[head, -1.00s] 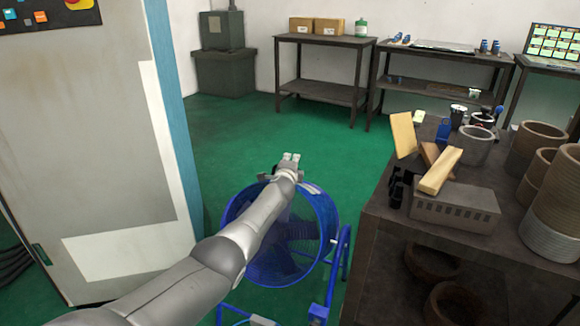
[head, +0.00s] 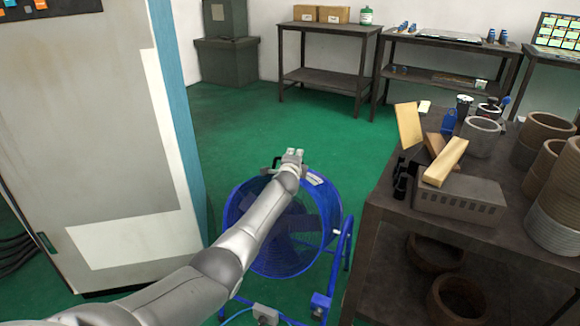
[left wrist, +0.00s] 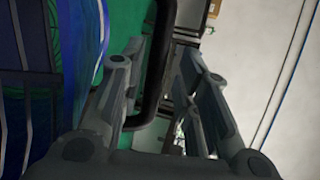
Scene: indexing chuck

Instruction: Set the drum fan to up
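The blue drum fan (head: 328,205) stands on the floor between the cabinet and the workbench, its round grille facing me and tilted somewhat upward. My left arm crosses in front and hides part of it. A black handle (head: 276,163) shows at the drum's top rim beside my left gripper (head: 292,155). In the left wrist view the drum (left wrist: 80,45) is at the left, and the black handle bar (left wrist: 156,75) runs between the spread fingers of my left gripper (left wrist: 165,85), closer to the left finger. The fingers are not closed on it. My right gripper is out of view.
A tall grey cabinet (head: 90,120) stands close at the left. A dark workbench (head: 395,225) with wood blocks (head: 445,162) and rings (head: 540,135) stands close at the right. Green floor (head: 300,115) lies clear behind the fan, before the back tables (head: 328,80).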

